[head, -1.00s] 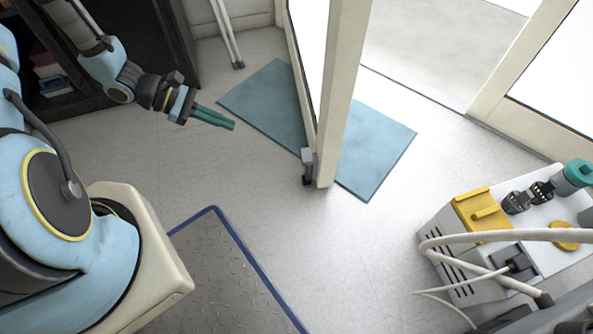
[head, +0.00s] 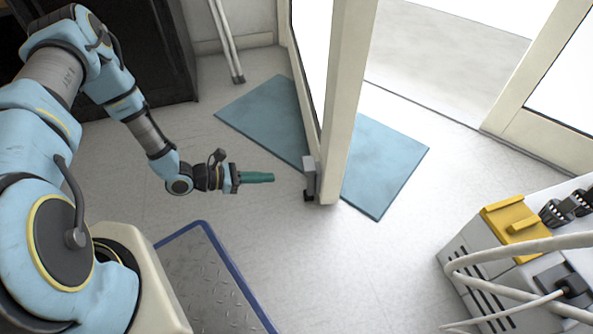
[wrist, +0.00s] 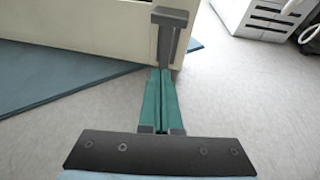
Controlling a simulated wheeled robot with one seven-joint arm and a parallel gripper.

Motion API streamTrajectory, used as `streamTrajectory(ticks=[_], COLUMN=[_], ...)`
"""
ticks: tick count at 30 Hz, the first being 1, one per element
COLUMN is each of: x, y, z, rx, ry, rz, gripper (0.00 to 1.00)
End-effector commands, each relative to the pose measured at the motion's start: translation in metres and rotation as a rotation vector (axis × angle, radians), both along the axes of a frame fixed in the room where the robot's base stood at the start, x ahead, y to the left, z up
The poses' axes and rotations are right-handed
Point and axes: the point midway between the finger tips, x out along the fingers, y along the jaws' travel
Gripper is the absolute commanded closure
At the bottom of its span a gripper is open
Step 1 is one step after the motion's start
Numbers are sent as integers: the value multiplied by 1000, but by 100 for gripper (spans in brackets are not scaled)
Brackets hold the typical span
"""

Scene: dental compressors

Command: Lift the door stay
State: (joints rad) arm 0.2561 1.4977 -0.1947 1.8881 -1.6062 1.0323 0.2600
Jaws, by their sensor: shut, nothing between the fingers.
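The door stay (head: 309,176) is a small grey bracket with a dark foot, fixed low on the free edge of the open cream door (head: 338,110). In the wrist view the stay (wrist: 168,35) stands straight ahead, its wider top plate above a narrow stem. My gripper (head: 272,178) has green fingers, shut together and empty, pointing right at the stay. In the head view a gap separates the fingertips from it. In the wrist view the fingertips (wrist: 160,72) overlap the lower end of the stem; contact cannot be told there.
A blue mat (head: 385,165) lies under the door and across the doorway. A white compressor unit (head: 500,245) with a yellow part and hoses stands at the lower right. A blue-edged metal plate (head: 205,275) lies in front. Pale floor between is clear.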

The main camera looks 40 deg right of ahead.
Motion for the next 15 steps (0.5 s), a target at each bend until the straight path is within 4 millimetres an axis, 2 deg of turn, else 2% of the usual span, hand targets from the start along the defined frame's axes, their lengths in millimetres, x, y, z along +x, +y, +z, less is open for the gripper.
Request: streamTrajectory(ticks=[8,15], x=[-3,-18], y=[-7,-43], z=[-4,-21], rx=[0,0], ry=[0,0], rz=[-3,-5], gripper=[100,100])
